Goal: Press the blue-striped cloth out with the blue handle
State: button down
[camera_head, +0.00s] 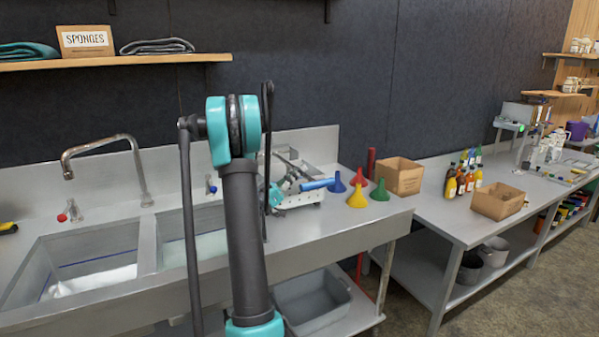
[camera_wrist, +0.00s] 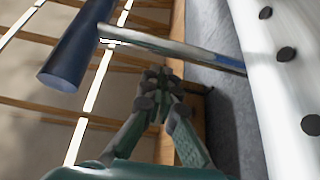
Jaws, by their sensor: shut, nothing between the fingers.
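The blue handle (camera_head: 318,184) sticks out to the right of a metal, perforated press (camera_head: 300,200) on the counter right of the sinks. In the wrist view the handle (camera_wrist: 68,60) is a dark blue cylinder at upper left, joined to a metal bar (camera_wrist: 180,48). My gripper (camera_wrist: 160,78) is shut and empty near this bar; I cannot tell whether it touches it. In the head view my arm hides part of the press. A whitish patch with a thin blue line (camera_head: 92,281) shows in the left sink; I cannot tell whether it is cloth. No blue-striped cloth shows clearly in the press.
Blue, red, yellow (camera_head: 357,197) and green funnels stand right of the press, close to the handle. A cardboard box (camera_head: 400,177) is behind them. A faucet (camera_head: 105,150) rises behind the sinks. A grey tub (camera_head: 312,302) is on the lower shelf.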

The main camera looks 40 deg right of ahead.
jog(key=w+a+f, duration=0.1)
jog(key=a, duration=0.7)
jog(key=w+a+f, duration=0.1)
jog(key=w+a, duration=0.1)
jog(key=a, duration=0.6)
jog(key=shift+f, duration=0.25)
